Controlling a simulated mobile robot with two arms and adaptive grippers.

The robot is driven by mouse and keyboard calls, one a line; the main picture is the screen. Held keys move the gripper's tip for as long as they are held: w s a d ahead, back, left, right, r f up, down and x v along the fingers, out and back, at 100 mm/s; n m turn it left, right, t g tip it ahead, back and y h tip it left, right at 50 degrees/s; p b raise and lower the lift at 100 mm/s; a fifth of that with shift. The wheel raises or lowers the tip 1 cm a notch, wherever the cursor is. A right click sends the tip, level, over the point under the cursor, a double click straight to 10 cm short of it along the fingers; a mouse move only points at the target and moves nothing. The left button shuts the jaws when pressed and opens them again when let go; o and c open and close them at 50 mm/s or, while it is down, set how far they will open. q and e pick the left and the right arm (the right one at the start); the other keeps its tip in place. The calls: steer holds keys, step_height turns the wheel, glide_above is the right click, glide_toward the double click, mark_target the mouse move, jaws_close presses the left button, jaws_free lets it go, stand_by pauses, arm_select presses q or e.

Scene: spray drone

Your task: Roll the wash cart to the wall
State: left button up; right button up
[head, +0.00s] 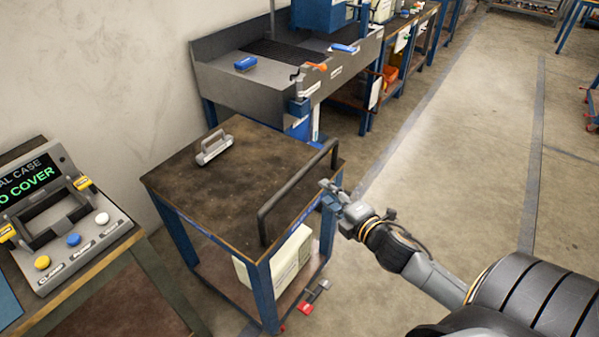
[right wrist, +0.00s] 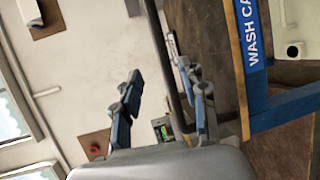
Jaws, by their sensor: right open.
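The wash cart (head: 215,195) has a worn dark top, blue legs and a lower shelf. It stands beside the pale wall (head: 85,75), and a black bar handle (head: 298,178) rises along its right edge. My right gripper (head: 330,192) is at the cart's right edge, near the far end of the handle. In the right wrist view, the open fingers (right wrist: 162,78) lie on either side of the dark handle bar (right wrist: 170,70). I cannot tell whether they touch it. The cart's blue label (right wrist: 253,40) is partly cut off. My left gripper is out of view.
A grey tool with a handle (head: 213,148) lies on the cart top. A pale container (head: 275,262) sits on the lower shelf. A grey sink bench (head: 225,80) stands behind the cart, and a control console (head: 75,225) is at left. Clear floor (head: 440,150) lies to the right.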

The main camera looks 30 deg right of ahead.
mark_target(305, 175)
steer(key=w, duration=0.4)
steer(key=w+f, duration=0.1)
steer(key=w, duration=0.3)
steer(key=w+f+p, duration=0.1)
steer(key=w, duration=0.3)
steer(key=shift+w+f, duration=0.2)
steer(key=shift+w, duration=0.1)
jaws_close()
